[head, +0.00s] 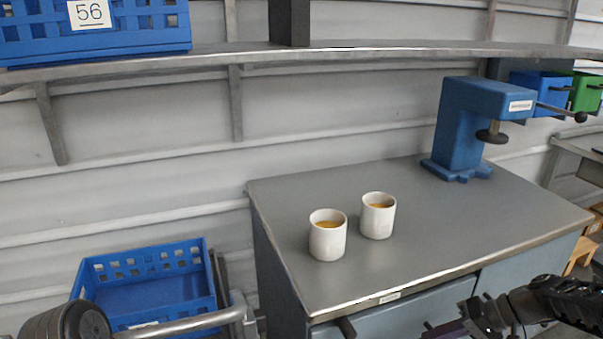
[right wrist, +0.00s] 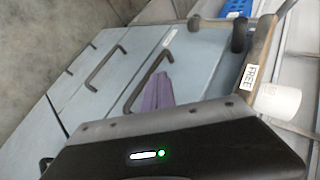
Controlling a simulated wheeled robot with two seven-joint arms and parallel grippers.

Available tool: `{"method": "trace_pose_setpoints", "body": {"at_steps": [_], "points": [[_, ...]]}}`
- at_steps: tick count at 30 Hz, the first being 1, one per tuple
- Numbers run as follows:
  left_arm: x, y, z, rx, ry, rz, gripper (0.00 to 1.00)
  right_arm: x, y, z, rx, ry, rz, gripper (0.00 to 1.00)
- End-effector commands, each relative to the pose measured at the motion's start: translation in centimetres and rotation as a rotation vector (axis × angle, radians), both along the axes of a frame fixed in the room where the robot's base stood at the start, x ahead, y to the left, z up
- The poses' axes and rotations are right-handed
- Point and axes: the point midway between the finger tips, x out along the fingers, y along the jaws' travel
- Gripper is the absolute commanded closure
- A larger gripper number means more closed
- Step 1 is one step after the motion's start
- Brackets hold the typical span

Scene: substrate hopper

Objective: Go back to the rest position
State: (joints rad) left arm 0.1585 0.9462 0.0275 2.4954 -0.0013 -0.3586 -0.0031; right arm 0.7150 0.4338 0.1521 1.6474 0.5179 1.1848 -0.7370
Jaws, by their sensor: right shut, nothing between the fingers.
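My right gripper (head: 478,317) is at the bottom right of the head view, in front of the cabinet's drawer fronts. It is shut and holds nothing. In the right wrist view the dark gripper body (right wrist: 180,155) with a green light fills the bottom; I cannot make out its fingertips there. My left gripper is not in view.
Two white cups (head: 328,240) (head: 378,218) stand upright on the grey cabinet top (head: 300,190), near a blue press (head: 460,130). A purple cloth (right wrist: 152,97) hangs at a drawer handle. A blue crate (head: 150,290) is at lower left; another (head: 100,35) sits on the shelf.

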Motion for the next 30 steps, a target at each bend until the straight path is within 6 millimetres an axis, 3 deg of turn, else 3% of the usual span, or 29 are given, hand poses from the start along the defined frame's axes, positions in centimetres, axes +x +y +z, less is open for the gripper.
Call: {"method": "trace_pose_setpoints", "body": {"at_steps": [3, 7, 11, 13, 18, 21, 25, 30], "points": [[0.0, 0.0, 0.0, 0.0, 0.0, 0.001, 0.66, 0.5, -1.5, -4.5, -0.107, 0.075, -0.155, 1.0], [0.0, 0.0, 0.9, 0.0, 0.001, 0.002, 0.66, -0.3, -1.4, -10.6, -0.235, 0.17, -0.316, 1.0], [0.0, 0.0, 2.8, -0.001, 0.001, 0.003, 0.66, -2.6, 2.3, -16.2, -0.363, 0.223, -0.406, 1.0], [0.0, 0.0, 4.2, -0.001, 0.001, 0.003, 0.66, -4.9, 5.9, -18.3, -0.416, 0.224, -0.416, 1.0], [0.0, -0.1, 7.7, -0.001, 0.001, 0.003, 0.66, -13.1, 16.2, -19.4, -0.46, 0.185, -0.305, 1.0], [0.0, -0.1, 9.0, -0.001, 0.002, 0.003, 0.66, -17.7, 20.1, -18.9, -0.458, 0.19, -0.187, 1.0], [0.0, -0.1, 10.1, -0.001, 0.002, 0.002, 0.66, -21.9, 22.9, -18.1, -0.455, 0.226, -0.067, 1.0], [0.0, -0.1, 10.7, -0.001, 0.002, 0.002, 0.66, -22.8, 24.3, -17.6, -0.46, 0.218, -0.01, 1.0]]}}
